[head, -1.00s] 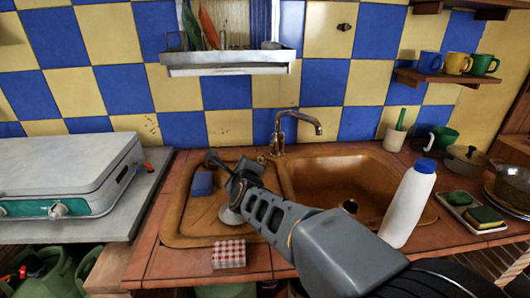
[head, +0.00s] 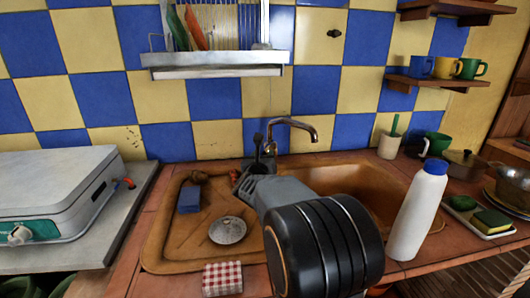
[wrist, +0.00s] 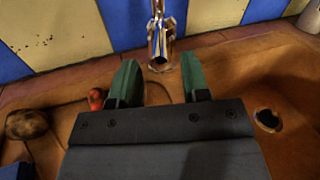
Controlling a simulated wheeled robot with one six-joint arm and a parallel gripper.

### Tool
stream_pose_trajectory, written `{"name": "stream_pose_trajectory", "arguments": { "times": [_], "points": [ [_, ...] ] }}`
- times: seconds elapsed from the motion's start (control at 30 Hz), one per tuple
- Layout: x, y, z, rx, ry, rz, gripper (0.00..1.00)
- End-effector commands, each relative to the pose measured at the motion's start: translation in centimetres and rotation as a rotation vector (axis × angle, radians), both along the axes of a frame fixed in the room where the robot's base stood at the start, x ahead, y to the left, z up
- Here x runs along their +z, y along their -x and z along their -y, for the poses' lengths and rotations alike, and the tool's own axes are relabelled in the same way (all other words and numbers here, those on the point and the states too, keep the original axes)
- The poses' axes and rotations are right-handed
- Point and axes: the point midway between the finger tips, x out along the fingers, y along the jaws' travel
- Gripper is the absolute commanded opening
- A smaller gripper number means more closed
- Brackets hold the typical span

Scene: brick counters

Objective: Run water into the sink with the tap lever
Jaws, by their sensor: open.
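The brass tap (head: 296,124) stands at the back of the brown sink (head: 165,262), its spout curving right over the basin. It also shows upright in the wrist view (wrist: 158,38), just beyond my fingers. I cannot clearly make out its lever; my gripper covers the tap's lower part in the head view. My gripper (head: 262,145) is close in front of the tap, slightly left of it. In the wrist view my gripper (wrist: 161,85) has its two green fingertips apart, with nothing between them. A small red knob-like thing (wrist: 96,98) lies left of the left finger. I see no water.
A white bottle with a blue cap (head: 417,212) stands right of my arm. A blue sponge (head: 189,199), a brown lump (head: 198,177) and a metal strainer (head: 227,231) lie on the drainboard. A dish rack (head: 215,62) hangs above; a stove (head: 55,195) stands left.

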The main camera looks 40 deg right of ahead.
Motion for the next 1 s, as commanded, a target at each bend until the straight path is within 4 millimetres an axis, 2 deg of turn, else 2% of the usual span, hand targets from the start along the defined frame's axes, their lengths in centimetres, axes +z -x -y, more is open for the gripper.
{"name": "stream_pose_trajectory", "arguments": {
  "times": [0.1, 0.3, 0.73, 1.0],
  "points": [
    [0.0, -1.2, 1.3, -0.001, -0.001, -0.001, 0.42],
    [0.0, -2.5, 2.5, 0.001, -0.001, -0.001, 0.42],
    [0.0, -3.0, 2.9, 0.002, 0.001, 0.0, 0.42],
    [0.0, -3.0, 2.9, 0.002, 0.0, -0.001, 0.18]
  ]
}}
